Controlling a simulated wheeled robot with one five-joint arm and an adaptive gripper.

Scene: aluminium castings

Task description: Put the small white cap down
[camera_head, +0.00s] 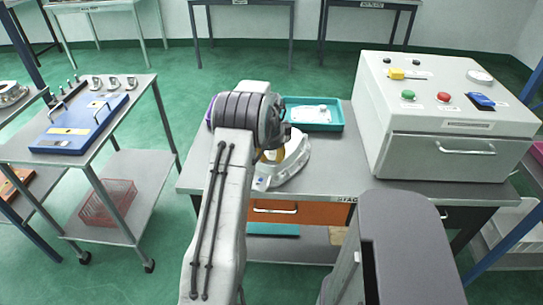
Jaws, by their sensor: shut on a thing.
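My gripper (284,132) is at the end of my arm, over the front middle of the grey workbench (342,167). It is mostly hidden behind my thick dark wrist joint, and only a small dark part shows at the right. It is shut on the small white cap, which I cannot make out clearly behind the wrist. A white casting (292,167) with a yellowish inside lies on the bench just below and right of the wrist. Whether the gripper or cap touches it cannot be told.
A teal tray (340,126) with white parts stands behind the casting. A large grey control box (440,165) fills the bench's right side, with a round white disc (480,77) on top. A trolley with a blue board (80,125) stands left. Bare bench lies right of the casting.

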